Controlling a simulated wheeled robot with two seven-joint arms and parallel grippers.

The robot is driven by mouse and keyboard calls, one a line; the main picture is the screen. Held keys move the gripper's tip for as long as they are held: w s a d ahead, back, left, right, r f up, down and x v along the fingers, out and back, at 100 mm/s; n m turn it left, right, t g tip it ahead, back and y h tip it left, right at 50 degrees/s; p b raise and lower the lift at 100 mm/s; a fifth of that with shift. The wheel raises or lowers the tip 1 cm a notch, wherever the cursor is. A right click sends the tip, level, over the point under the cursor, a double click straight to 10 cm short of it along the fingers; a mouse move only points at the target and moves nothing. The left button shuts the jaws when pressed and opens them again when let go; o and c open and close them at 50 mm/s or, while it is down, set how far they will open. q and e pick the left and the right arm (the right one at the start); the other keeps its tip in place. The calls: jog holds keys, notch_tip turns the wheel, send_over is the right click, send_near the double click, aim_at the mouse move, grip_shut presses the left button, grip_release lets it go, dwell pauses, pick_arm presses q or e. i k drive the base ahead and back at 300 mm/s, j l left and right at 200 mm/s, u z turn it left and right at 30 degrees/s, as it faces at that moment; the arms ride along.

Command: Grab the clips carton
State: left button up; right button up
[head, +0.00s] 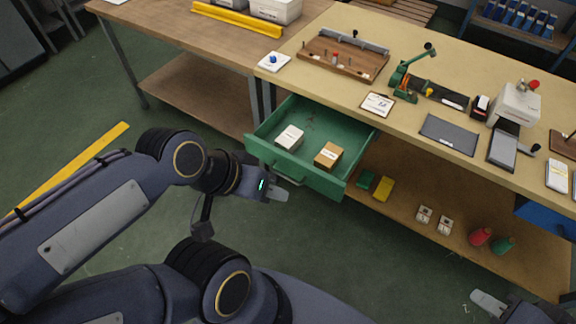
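A green drawer (258,142) stands pulled out from under the workbench. Two small cartons sit apart inside it: a white one (290,137) to the left and a tan one (327,156) with a pale label to the right. The labels are too small to read, so I cannot tell which is the clips carton. My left gripper (279,193) is outside the drawer, just below its front handle (288,179); I cannot tell whether it touches the handle or how far its fingers are apart. My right gripper (487,302) is low at the right, partly cut off, away from the drawer.
The workbench top (330,85) above the drawer holds a wooden fixture (343,60), a green press (408,78) and a dark mat (449,134). The lower shelf (400,210) holds small boxes and red and green bottles. The space above the open drawer's front is clear.

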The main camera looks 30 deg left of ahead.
aim_at(328, 158)
jog(key=i+l, duration=0.25)
jog(key=i, duration=0.25)
jog(key=u, duration=2.2)
jog(key=l, duration=0.1)
